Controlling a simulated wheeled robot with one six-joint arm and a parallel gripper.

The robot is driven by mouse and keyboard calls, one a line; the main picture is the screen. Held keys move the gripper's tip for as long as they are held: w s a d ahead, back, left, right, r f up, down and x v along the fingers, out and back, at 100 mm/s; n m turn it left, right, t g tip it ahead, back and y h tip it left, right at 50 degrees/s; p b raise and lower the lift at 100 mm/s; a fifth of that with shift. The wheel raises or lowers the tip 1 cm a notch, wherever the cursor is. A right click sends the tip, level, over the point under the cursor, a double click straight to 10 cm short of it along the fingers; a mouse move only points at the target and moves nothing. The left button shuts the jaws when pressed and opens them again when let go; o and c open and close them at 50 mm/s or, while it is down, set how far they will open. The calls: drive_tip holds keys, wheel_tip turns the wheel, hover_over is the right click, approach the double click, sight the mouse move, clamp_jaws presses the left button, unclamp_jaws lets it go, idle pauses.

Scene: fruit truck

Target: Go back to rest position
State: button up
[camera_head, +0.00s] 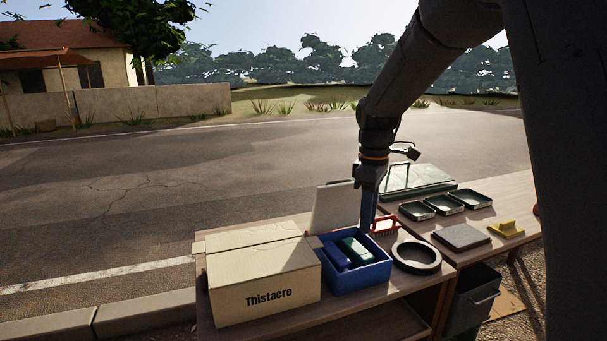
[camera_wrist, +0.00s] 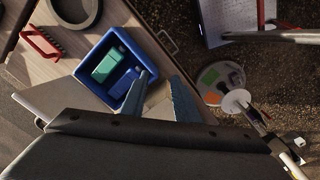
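My gripper (camera_head: 368,215) points down over the right back part of the blue crate in the head view. In the wrist view my gripper (camera_wrist: 161,76) shows two blue-grey fingers standing apart with nothing held between them. In the wrist view the crate (camera_wrist: 125,38) lies to the left of the fingers, with the green block (camera_wrist: 106,65) and blue block (camera_wrist: 124,82) inside. The exact height above the crate is hard to tell.
A cardboard box (camera_head: 262,275) marked "Thistacre" stands left of the crate, with a pale upright panel (camera_head: 335,207) behind. A black round dish (camera_head: 416,257) and a red brush (camera_head: 384,226) are right. Small trays (camera_head: 443,204), a grey pad (camera_head: 461,237) and a yellow object (camera_head: 507,229) lie farther right.

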drive_tip(key=s+d+f+m, duration=0.1)
drive_tip(key=s+f+m, duration=0.2)
drive_tip(key=s, duration=0.5)
drive_tip(key=s+d+f+m, duration=0.1)
drive_tip(key=s+f+m, duration=0.2)
drive_tip(key=s+m, duration=0.2)
drive_tip(key=s+d+f+m+t, duration=0.1)
drive_tip(key=s+f+m, duration=0.3)
drive_tip(key=s, duration=0.7)
drive_tip(key=shift+d, duration=0.25)
